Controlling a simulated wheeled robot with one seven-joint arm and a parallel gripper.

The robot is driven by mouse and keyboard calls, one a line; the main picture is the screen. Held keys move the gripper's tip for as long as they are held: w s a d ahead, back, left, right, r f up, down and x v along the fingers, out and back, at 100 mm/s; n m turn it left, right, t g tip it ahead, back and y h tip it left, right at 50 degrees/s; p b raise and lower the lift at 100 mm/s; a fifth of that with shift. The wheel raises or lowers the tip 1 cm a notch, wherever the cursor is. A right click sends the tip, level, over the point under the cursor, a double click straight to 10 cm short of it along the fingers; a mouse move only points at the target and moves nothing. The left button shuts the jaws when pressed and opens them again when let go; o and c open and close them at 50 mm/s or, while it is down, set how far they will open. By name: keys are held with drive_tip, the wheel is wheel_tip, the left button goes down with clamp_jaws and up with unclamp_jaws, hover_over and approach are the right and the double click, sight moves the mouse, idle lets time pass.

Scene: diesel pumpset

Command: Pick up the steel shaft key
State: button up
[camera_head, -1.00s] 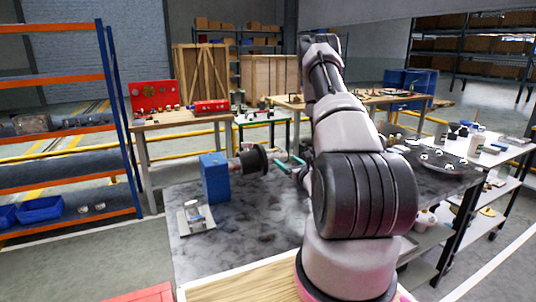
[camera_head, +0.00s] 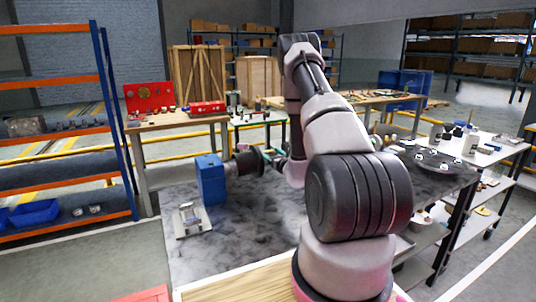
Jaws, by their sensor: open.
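I cannot make out the steel shaft key; it is too small or hidden. A blue housing (camera_head: 210,182) stands on the dark mottled tabletop (camera_head: 245,230), with a dark round hub (camera_head: 249,162) on the shaft at its right side. A pale plate with a small metal part on it (camera_head: 192,219) lies in front of the housing. My arm reaches forward over the table. My gripper (camera_head: 275,161) is open, just right of the hub, and partly hidden by my arm. I cannot tell whether it touches the hub.
An orange and blue rack (camera_head: 127,120) stands at the left. A wooden bench (camera_head: 160,122) with red items is behind the table. A round dark tray with parts (camera_head: 440,163) sits at the right.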

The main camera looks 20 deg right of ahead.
drive_tip(key=c, duration=1.1)
